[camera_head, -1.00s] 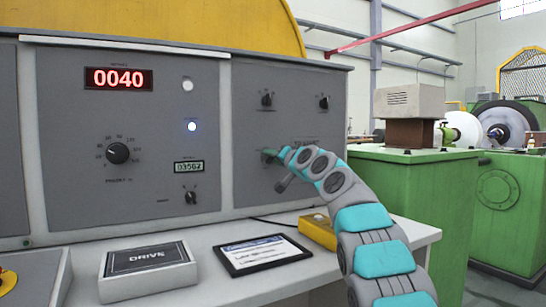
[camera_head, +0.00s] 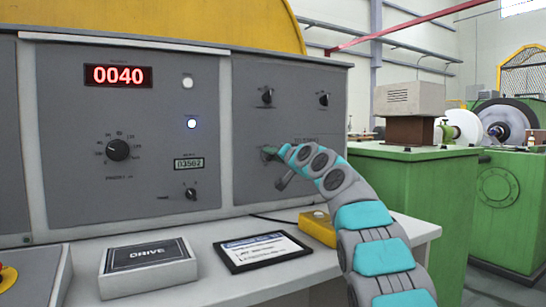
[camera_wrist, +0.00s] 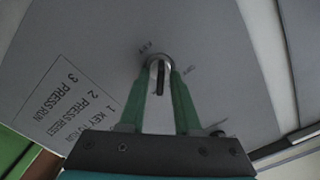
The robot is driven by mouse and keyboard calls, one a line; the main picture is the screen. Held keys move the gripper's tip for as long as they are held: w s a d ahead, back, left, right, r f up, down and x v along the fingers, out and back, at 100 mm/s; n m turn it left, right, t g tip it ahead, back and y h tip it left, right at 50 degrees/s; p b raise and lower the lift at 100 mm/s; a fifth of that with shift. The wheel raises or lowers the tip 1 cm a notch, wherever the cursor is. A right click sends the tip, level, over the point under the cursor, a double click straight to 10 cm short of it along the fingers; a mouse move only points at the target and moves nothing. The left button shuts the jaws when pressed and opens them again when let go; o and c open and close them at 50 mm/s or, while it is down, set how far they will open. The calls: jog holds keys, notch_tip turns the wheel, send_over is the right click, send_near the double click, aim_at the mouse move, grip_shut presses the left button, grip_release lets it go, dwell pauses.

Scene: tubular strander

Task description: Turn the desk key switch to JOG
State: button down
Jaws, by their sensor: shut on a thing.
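The key switch (camera_wrist: 159,62) is a round metal lock on the grey desk panel, with a dark upright key or slot at its middle in the wrist view. In the head view my gripper (camera_head: 268,152) is at the right-hand panel, and my fingers and wrist hide the switch there.
Printed steps (camera_wrist: 70,98) are on the panel beside the switch. Two black knobs (camera_head: 267,97) (camera_head: 323,99) are above my gripper. A yellow box (camera_head: 318,228), a framed card (camera_head: 262,252) and a DRIVE box (camera_head: 148,265) are on the desk below.

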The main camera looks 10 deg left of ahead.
jog(key=shift+f+n+b, duration=0.2)
jog(key=shift+n+b, duration=0.1)
jog(key=shift+n, duration=0.1)
jog(key=shift+n+b, duration=0.35)
jog(key=shift+n, duration=0.45)
jog(key=shift+r+n, duration=0.15)
jog(key=shift+n, duration=0.55)
jog(key=shift+a+r+n, duration=0.1)
jog(key=shift+n, duration=1.2)
jog(key=shift+s+a+n+p, duration=0.1)
jog(key=shift+n+p, duration=0.35)
jog(key=shift+n, duration=0.65)
